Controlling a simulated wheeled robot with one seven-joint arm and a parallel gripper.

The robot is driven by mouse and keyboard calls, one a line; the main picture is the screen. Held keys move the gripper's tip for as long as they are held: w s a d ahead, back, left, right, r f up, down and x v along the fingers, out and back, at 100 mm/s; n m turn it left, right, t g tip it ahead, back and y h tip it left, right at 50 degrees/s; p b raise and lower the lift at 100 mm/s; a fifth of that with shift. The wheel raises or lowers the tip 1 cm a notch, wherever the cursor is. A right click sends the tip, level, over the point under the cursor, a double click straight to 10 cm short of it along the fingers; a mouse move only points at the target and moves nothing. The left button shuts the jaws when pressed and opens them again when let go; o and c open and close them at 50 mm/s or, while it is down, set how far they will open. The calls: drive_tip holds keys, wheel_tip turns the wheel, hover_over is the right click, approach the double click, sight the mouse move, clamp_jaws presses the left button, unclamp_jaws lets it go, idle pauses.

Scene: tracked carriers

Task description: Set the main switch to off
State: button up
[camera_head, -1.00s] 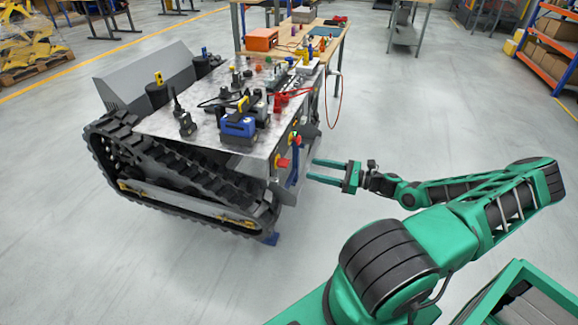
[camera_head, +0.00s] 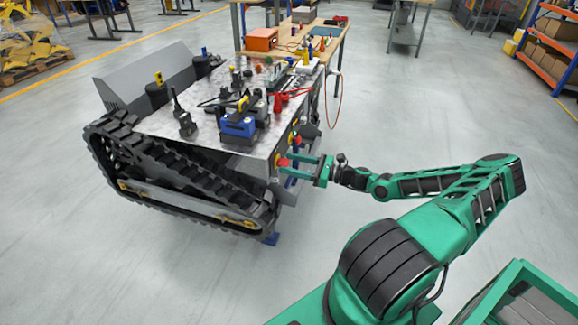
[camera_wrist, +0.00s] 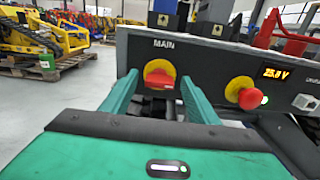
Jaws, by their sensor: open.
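The main switch (camera_wrist: 159,79) is a red rotary handle on a yellow round plate, under the label MAIN in the wrist view. Its red handle lies about horizontal. In the head view the switch (camera_head: 283,162) is on the end panel of the tracked carrier (camera_head: 180,165). My gripper (camera_wrist: 160,92) is open, with one green finger on each side of the switch in the wrist view. In the head view my gripper (camera_head: 287,166) has its fingertips close to the panel. I cannot tell whether the fingers touch the handle.
A red mushroom button (camera_wrist: 251,98) on a yellow plate sits right of the switch, below a lit display (camera_wrist: 276,73) reading about 25.8 V. The carrier's top holds a blue-and-black device (camera_head: 238,128) and several tools. The floor around my arm is clear.

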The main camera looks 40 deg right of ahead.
drive_tip(key=c, duration=1.1)
drive_tip(key=shift+o, duration=0.3)
drive_tip(key=shift+a, duration=0.15)
drive_tip(key=shift+n, duration=0.3)
drive_tip(key=n, duration=0.3)
drive_tip(key=shift+f+n, duration=0.1)
drive_tip(key=shift+n, duration=0.2)
drive_tip(key=shift+s+a+f+n, duration=0.1)
drive_tip(key=shift+f+n, duration=0.05)
drive_tip(key=shift+n, duration=3.25)
drive_tip(key=shift+s+f+n, duration=0.1)
drive_tip(key=shift+f+n, duration=0.05)
drive_tip(key=shift+n, duration=3.25)
